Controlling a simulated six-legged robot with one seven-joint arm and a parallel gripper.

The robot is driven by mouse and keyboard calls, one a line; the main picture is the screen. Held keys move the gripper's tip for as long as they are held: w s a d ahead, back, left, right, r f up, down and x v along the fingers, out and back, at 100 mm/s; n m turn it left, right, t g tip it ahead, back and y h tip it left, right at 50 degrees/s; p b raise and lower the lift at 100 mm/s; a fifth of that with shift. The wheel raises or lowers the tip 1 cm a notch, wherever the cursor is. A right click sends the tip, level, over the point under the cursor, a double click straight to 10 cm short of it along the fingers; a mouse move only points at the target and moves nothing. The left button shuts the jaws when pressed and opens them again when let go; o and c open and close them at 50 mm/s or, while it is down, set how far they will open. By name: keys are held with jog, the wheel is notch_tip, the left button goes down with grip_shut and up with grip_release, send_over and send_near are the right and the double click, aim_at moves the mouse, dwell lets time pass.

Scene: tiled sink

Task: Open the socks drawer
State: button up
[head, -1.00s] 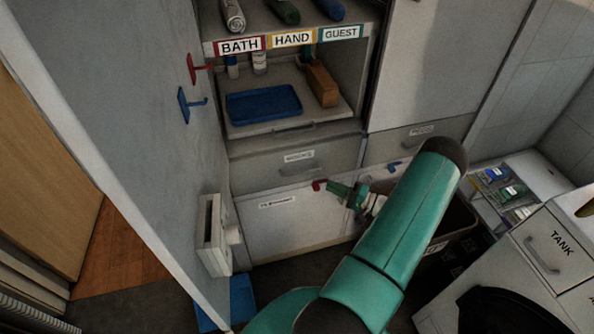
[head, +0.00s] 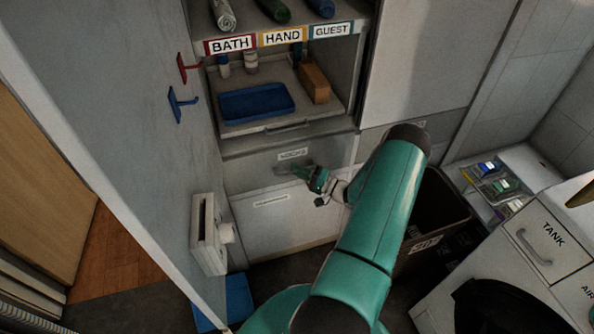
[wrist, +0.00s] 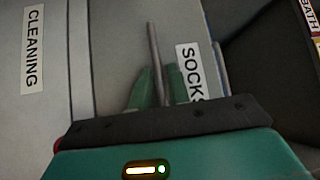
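The socks drawer (head: 262,168) is the grey front below the open shelf, and it looks flush with the cabinet. Its SOCKS label shows in the head view (head: 293,154) and, partly cut by my gripper, in the wrist view (wrist: 187,72). My gripper (head: 303,175) is at the drawer's front, below the label. In the wrist view the two green fingers (wrist: 160,85) stand close on either side of the thin handle bar (wrist: 153,45) and look shut on it. The handle's lower end is hidden by my gripper.
Below is a pale drawer front labelled CLEANING (wrist: 30,50). The shelf above holds a blue tray (head: 257,102). The open cabinet door (head: 140,130) stands at left. A dark bin (head: 440,210) and the TANK unit (head: 545,240) are at right.

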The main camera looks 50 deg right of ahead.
jog(key=shift+w, duration=0.3)
grip_shut()
jog(key=shift+s+a, duration=0.1)
jog(key=s+a, duration=0.5)
jog(key=s, duration=0.5)
jog(key=s+a, duration=0.6)
jog(key=s, duration=0.5)
jog(key=s+a, duration=0.6)
jog(key=s, duration=0.4)
jog(key=shift+s+a, duration=0.2)
jog(key=shift+s, duration=0.05)
grip_release()
jog(key=shift+s, duration=0.1)
